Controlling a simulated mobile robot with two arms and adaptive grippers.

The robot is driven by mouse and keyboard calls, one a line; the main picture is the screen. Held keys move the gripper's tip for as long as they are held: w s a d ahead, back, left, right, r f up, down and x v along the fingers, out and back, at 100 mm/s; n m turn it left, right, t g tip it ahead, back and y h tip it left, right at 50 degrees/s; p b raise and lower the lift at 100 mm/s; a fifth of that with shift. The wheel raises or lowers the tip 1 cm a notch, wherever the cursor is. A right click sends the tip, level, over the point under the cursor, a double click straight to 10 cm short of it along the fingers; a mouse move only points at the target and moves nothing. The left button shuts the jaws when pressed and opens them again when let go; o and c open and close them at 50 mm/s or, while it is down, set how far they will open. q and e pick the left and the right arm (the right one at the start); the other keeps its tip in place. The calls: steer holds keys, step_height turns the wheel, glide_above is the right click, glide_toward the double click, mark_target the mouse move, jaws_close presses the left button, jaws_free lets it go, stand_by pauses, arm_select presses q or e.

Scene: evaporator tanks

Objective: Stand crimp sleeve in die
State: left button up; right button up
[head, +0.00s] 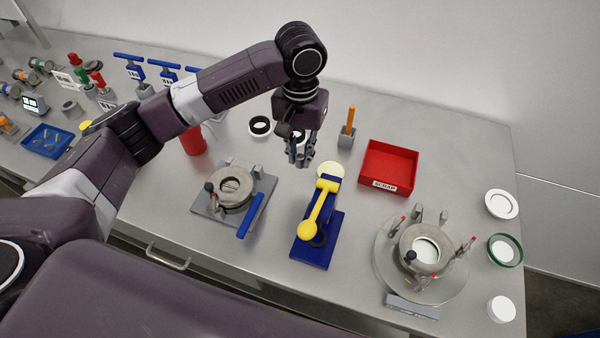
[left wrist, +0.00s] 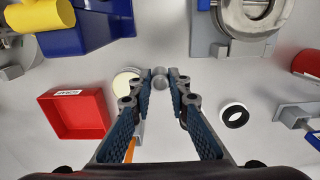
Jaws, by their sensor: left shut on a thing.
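My left gripper (head: 302,158) hangs fingers-down above the table, behind the blue press. In the left wrist view its fingertips (left wrist: 160,77) are closed on a small round grey piece (left wrist: 160,83), which looks like the crimp sleeve. The fingers hide most of it, so I cannot tell its tilt. The blue press (head: 318,250) with its yellow lever (head: 318,208) stands in front of the gripper; its blue body also shows at the upper left in the left wrist view (left wrist: 98,22). I cannot make out the die clearly. My right gripper is out of view.
A pale yellow disc (head: 330,171) lies behind the press. The red scrap bin (head: 388,165) is to the right, near an orange-handled tool in a grey holder (head: 346,138). A clamp fixture (head: 232,187) stands left of the press, a round tank lid fixture (head: 425,250) right.

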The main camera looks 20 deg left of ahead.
mark_target(300, 164)
arm_select(q)
step_height(300, 164, down, 4)
steer(key=shift+r, duration=0.1)
step_height(300, 164, down, 5)
steer(key=shift+r+p, duration=0.2)
steer(key=shift+p, duration=0.35)
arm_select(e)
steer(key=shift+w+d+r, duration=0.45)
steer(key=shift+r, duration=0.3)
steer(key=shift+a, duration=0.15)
arm_select(q)
steer(key=shift+f, duration=0.1)
steer(key=o, duration=0.8)
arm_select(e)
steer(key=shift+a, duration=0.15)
